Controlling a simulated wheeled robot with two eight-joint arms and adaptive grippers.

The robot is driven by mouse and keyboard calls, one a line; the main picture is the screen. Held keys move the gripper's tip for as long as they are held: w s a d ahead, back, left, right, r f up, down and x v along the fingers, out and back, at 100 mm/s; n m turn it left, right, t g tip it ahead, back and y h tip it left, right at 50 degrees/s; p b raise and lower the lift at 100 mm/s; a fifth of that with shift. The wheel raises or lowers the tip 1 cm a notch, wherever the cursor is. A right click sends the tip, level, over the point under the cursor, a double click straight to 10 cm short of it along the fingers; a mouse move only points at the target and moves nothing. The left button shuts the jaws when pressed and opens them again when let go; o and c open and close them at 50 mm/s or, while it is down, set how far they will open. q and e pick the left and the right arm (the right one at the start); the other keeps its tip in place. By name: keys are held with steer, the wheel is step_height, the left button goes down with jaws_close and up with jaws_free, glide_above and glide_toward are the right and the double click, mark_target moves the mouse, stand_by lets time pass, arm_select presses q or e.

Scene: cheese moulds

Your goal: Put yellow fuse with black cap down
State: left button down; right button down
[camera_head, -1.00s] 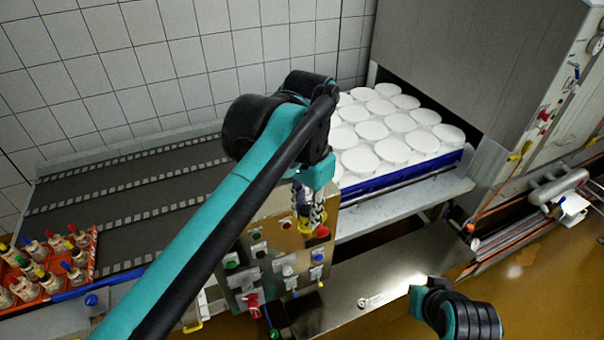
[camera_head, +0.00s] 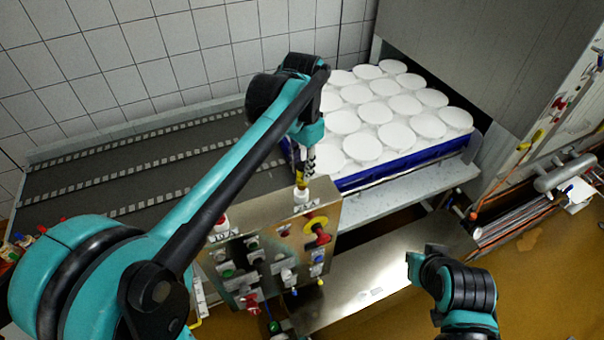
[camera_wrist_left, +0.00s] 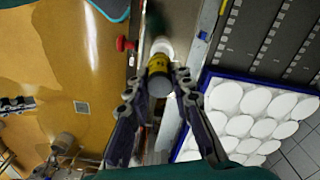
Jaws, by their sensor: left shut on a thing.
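My left gripper (camera_head: 303,165) is shut on the yellow fuse with black cap (camera_wrist_left: 158,65), at the top edge of the metal control panel (camera_head: 300,225). In the left wrist view, its fingertips (camera_wrist_left: 158,82) flank the fuse, and the dark cap faces the camera. In the head view, the fuse's yellow part (camera_head: 301,184) shows below the fingers, above a white labelled body (camera_head: 303,197). I cannot tell whether its lower end touches the panel. Part of my right arm (camera_head: 455,285) is at lower right; its jaw state is unclear.
A red-topped white fuse (camera_head: 221,222) stands at the panel's left. White cheese moulds (camera_head: 377,110) fill a blue tray (camera_head: 400,158) behind. A dark conveyor (camera_head: 130,175) lies left.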

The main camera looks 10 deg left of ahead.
mark_target(302, 178)
arm_select(q)
steer(key=shift+w+a+f, duration=0.1)
steer(key=shift+w+f, duration=0.1)
steer(key=shift+w, duration=0.1)
steer(key=shift+f, duration=0.2)
steer(key=f, duration=0.3)
steer(key=shift+s+f+p, duration=0.15)
steer(key=shift+s+p, duration=0.05)
steer(key=shift+p, duration=0.15)
steer(key=shift+w+f, duration=0.1)
steer(key=shift+f, duration=0.1)
steer(key=c, duration=1.3)
jaws_free()
steer(key=shift+f, duration=0.1)
steer(key=shift+c, duration=0.2)
